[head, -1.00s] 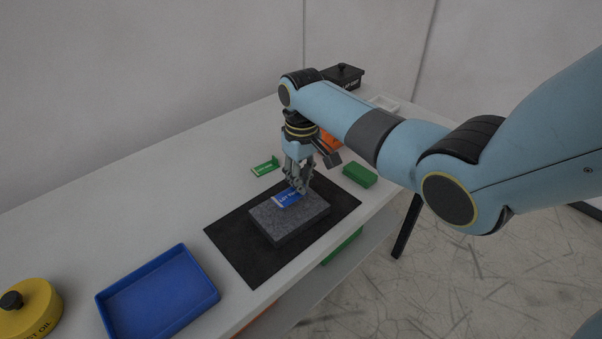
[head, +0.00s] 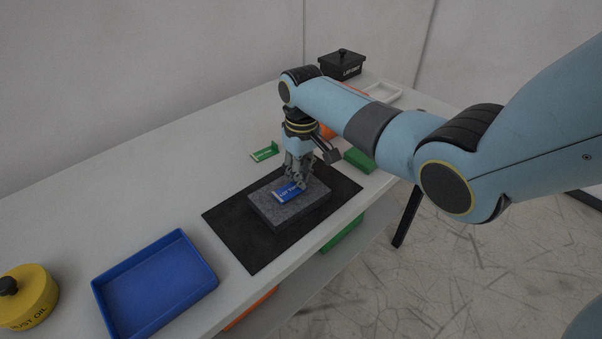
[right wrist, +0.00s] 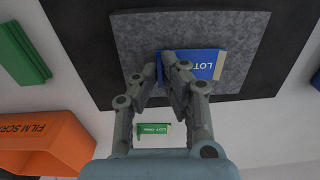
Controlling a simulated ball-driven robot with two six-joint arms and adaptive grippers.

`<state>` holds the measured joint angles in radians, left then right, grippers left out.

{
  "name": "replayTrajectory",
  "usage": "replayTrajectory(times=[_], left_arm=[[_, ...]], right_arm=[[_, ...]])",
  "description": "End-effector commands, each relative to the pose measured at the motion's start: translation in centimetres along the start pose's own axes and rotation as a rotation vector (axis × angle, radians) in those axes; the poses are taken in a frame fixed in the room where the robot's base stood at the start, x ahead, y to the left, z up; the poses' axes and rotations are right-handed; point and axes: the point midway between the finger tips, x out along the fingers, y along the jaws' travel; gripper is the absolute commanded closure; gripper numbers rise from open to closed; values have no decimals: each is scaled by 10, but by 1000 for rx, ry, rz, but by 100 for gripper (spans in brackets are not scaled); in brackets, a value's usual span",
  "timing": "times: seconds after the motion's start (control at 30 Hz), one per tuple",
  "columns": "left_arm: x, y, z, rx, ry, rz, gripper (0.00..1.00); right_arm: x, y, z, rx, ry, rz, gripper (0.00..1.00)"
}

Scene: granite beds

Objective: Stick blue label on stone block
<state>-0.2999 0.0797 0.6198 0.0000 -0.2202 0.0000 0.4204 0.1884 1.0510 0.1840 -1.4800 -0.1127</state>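The grey speckled stone block (head: 308,206) lies on a black mat (head: 235,232) on the bench. The blue label (head: 286,194), with white lettering, lies over the block's top, near its far edge; it also shows in the right wrist view (right wrist: 205,65). It looks flat and close against the stone; I cannot tell if it touches all over. My right gripper (head: 297,183) points down over the block. In the right wrist view its fingers (right wrist: 158,63) are close together on the label's edge, which shows between the tips. My left gripper is out of view.
A green label (head: 264,152) lies behind the mat. A green block (head: 360,160), an orange bin (right wrist: 45,140), a white tray (head: 382,93) and a black lidded box (head: 342,65) are beyond. A blue tray (head: 155,285) and yellow pot (head: 25,298) stand at left.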

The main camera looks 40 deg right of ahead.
Motion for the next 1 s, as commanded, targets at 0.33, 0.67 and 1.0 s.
replayTrajectory(times=[0.33, 0.67, 1.0], left_arm=[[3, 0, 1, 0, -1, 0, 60], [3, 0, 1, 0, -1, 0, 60], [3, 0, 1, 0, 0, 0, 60]], right_arm=[[6, 0, 0, 0, 0, 0, 100], [7, 0, 0, 0, 0, 0, 100], [8, 0, 0, 0, -1, 0, 100]])
